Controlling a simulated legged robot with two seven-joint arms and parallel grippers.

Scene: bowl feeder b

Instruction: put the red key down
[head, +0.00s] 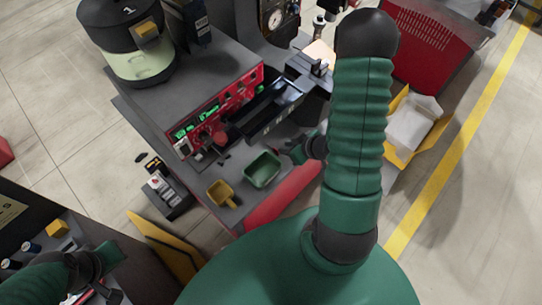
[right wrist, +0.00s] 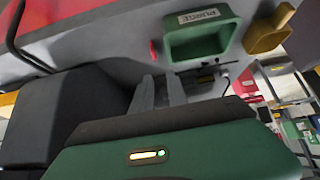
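A small red piece (right wrist: 153,50), which looks like the red key, shows just beyond my right fingertips in the right wrist view, left of the green PURGE bin. I cannot tell if it lies flat or stands. My right gripper (right wrist: 160,92) has two grey fingers apart with nothing visible between them. In the head view my right gripper (head: 297,152) is at the right of the green bin (head: 262,169), and the key cannot be made out there. My left gripper (head: 104,258) is at the lower left, away from the bench; its fingers are unclear.
A yellow scoop-like tray (head: 222,193) lies left of the green bin. Behind them is a red panel (head: 218,110) with green lights and a dark chute (head: 270,108). A bowl feeder (head: 135,50) stands at the back left. A yellow bin (head: 405,125) is at the right.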

